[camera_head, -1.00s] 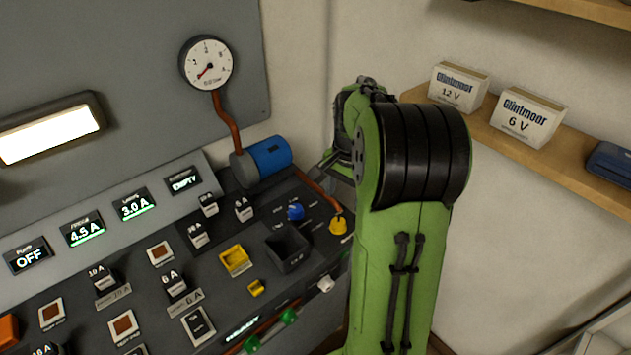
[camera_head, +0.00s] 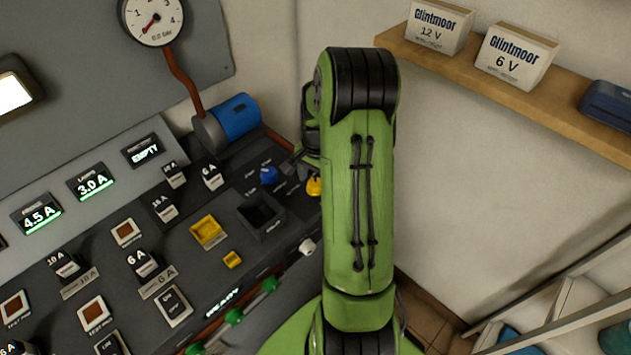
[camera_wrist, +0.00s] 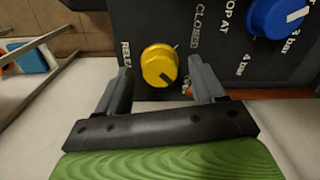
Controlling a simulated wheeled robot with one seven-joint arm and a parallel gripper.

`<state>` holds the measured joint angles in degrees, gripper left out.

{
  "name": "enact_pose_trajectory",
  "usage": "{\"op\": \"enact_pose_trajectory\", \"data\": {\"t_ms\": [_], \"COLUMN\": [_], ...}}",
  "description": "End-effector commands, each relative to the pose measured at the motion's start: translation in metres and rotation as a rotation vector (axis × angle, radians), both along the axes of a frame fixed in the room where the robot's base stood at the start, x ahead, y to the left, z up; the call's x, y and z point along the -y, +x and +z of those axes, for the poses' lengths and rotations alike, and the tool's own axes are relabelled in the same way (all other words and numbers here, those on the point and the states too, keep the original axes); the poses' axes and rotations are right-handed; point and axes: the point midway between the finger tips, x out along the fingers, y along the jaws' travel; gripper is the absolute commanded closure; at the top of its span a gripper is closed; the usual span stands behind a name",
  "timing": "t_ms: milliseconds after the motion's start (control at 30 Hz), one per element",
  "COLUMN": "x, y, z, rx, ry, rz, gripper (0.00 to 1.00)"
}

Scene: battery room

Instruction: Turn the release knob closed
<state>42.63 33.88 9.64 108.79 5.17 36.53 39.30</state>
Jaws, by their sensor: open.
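The release knob (camera_wrist: 160,65) is a round yellow knob with a dark pointer line slanting toward the lower right in the wrist view. Lettering beside it reads "RELE…" and "CLOSED"; the pointer is turned away from "CLOSED". In the head view the knob (camera_head: 314,187) shows partly behind my arm. My gripper (camera_wrist: 160,80) is open and empty, with one finger to each side of the knob in the wrist view. I cannot tell whether the fingertips reach past its face; no contact is visible. In the head view my arm mostly hides the gripper.
A blue knob (camera_wrist: 276,17) with a bar scale sits near the release knob. A dark open box (camera_head: 262,216) and a blue cylinder (camera_head: 236,117) stand on the panel. A pressure gauge (camera_head: 153,18) is above. A wooden shelf (camera_head: 455,67) with boxes is at the right.

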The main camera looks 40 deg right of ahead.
Motion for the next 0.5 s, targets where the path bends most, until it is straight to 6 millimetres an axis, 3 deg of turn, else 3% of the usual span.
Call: {"op": "enact_pose_trajectory", "data": {"t_ms": [300, 500], "x": [-0.0001, 0.0], "y": [0.0003, 0.0003], "z": [-0.0064, -0.0062], "rx": [0.001, 0.0], "ry": [-0.001, -0.001], "rz": [0.0, 0.0], "gripper": [0.31, 0.6]}}
